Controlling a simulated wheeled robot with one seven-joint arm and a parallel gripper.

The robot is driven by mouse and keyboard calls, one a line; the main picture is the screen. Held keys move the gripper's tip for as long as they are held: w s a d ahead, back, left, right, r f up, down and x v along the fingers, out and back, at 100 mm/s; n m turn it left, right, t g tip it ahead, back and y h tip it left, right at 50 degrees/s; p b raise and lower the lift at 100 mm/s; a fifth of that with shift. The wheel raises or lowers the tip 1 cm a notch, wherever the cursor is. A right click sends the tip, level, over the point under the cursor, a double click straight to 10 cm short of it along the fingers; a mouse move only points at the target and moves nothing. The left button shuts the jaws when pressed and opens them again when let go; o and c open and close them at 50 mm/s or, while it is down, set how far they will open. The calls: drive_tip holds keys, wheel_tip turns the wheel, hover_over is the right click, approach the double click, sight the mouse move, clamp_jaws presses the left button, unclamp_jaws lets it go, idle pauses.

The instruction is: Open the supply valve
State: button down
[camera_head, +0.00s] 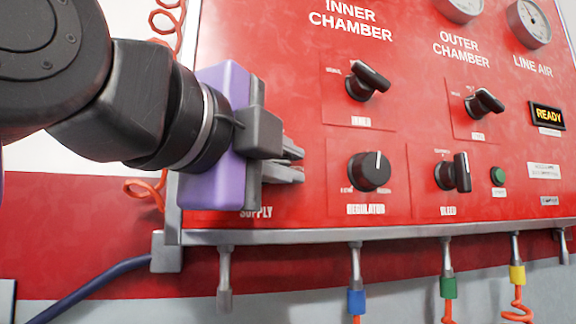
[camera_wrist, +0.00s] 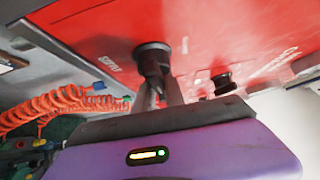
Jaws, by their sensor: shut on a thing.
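The supply valve (camera_wrist: 153,52) is a black knob on the red panel, beside the "SUPPLY" lettering in the wrist view. In the head view my gripper hides the knob, and only part of its "SUPPLY" label shows below. My gripper (camera_head: 298,163) has a purple body and grey fingers, and it reaches the panel from the left. In the wrist view my gripper's fingers (camera_wrist: 160,90) are closed on the knob's handle. The exact angle of the handle is hard to tell.
The regulator knob (camera_head: 370,172) is close to the right of my fingers, with the bleed knob (camera_head: 453,173) beyond it. The inner chamber knob (camera_head: 367,81) and outer chamber knob (camera_head: 484,102) are above. A lit "READY" display (camera_head: 547,115) is at right. Hose fittings hang below the panel's edge.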

drive_tip(key=shift+w+f, duration=0.1)
drive_tip(key=c, duration=1.4)
unclamp_jaws()
drive_tip(key=shift+a, duration=0.1)
drive_tip(key=b+v, duration=0.1)
drive_tip(key=v, duration=0.6)
drive_tip(key=shift+s+a, duration=0.15)
drive_tip(key=shift+s, duration=0.25)
